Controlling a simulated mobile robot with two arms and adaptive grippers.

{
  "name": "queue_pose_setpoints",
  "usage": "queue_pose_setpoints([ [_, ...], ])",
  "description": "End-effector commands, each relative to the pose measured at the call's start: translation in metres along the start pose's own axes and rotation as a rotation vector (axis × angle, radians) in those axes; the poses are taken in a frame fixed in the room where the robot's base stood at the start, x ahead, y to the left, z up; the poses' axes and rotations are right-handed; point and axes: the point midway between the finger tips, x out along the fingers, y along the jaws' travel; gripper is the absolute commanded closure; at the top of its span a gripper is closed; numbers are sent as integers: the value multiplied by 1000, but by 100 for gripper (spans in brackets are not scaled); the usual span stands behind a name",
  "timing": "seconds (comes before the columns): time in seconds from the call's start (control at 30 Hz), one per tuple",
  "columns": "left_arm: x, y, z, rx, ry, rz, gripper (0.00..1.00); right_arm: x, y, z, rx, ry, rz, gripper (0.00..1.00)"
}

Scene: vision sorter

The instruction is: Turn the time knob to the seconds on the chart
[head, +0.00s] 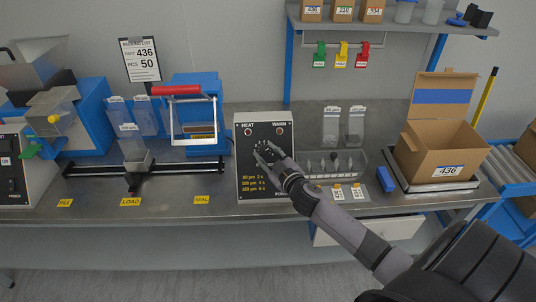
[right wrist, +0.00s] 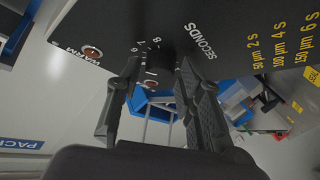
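The sealer's black control box (head: 281,185) stands mid-table, with HEAT and WARM lamps on top. Its yellow chart (head: 251,184) reads 50 µm 2 s, 100 µm 4 s and 150 µm 6 s; it also shows in the right wrist view (right wrist: 294,45). The black time knob (right wrist: 161,58) sits on the box face, inside a ring of white numbers beside the word SECONDS. My right gripper (head: 264,149) is in front of the knob and mostly hides it in the head view. In the right wrist view its fingers (right wrist: 160,68) stand apart on either side of the knob; contact is unclear. The knob's pointer is not readable.
A blue sealer with a red handle (head: 177,90) stands left of the box. A packing list (head: 139,60) reads part 436, 50 pcs. A clear parts tray (head: 335,163) is just right of the box, and a cardboard box (head: 437,155) stands farther right.

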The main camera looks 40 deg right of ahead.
Motion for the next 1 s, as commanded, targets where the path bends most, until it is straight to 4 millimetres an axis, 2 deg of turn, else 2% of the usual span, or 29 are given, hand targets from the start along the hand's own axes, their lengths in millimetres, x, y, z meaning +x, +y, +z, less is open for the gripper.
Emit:
queue_pose_setpoints([
  [0.13,0,0,0,0,0,0,100,0,0,0,1,0,0,55],
  [0.37,0,-1,1,0,-2,-2,100,0,0,0,1,0,0,55],
  [0.5,0,-2,2,0,-3,-3,100,-7,0,0,2,-1,0,55],
  [0.67,0,-2,1,0,-2,-2,100,-33,-1,1,3,-2,-2,55],
  [1.0,0,-1,0,0,-1,-1,100,-101,-1,1,3,-3,-1,55],
])
